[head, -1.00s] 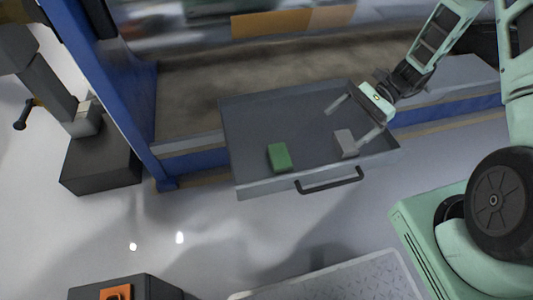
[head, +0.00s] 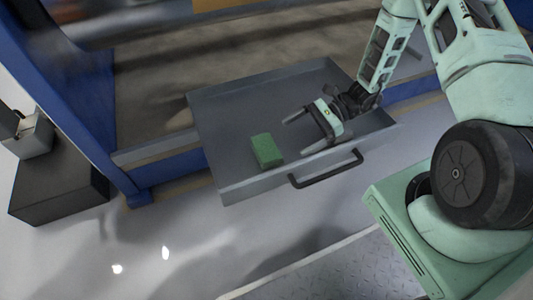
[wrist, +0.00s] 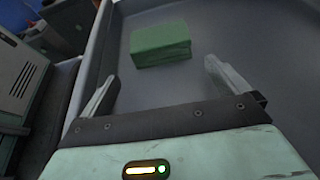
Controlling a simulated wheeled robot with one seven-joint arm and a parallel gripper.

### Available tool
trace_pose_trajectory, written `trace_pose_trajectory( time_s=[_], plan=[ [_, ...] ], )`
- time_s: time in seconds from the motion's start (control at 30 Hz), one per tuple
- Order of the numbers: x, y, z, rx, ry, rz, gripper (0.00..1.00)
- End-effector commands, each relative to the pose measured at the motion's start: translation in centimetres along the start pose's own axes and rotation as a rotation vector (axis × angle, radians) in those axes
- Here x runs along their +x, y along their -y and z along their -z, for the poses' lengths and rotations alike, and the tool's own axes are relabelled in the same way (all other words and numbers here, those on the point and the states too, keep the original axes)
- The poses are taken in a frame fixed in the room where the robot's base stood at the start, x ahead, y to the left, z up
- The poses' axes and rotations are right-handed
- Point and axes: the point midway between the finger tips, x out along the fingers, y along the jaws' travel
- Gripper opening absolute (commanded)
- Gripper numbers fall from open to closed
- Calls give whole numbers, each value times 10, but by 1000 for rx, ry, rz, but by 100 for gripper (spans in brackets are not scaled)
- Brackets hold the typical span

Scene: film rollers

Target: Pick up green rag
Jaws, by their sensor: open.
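The green rag (head: 267,150) is a block-shaped bundle lying on the floor of the open grey drawer (head: 232,110), near its front left. My gripper (head: 292,136) is over the drawer, to the right of the rag, open with its two fingers pointing left toward it. In the wrist view the rag (wrist: 160,45) lies ahead of the open fingertips (wrist: 160,72), between their lines and apart from them. Nothing is held.
The drawer's front wall with a dark handle (head: 326,170) faces the open floor. A blue frame (head: 80,110) stands left of the drawer. A dark box (head: 55,188) stands at the far left.

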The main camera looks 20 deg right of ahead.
Motion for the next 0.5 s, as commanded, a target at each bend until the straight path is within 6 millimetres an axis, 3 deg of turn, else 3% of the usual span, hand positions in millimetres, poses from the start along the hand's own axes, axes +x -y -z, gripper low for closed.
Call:
trace_pose_trajectory(
  time_s=[0.23, 0.5],
  plan=[
    [19, 0, 3, 0, 0, -2, 100],
    [55, 2, 6, -2, 0, -3, 100]
  ],
)
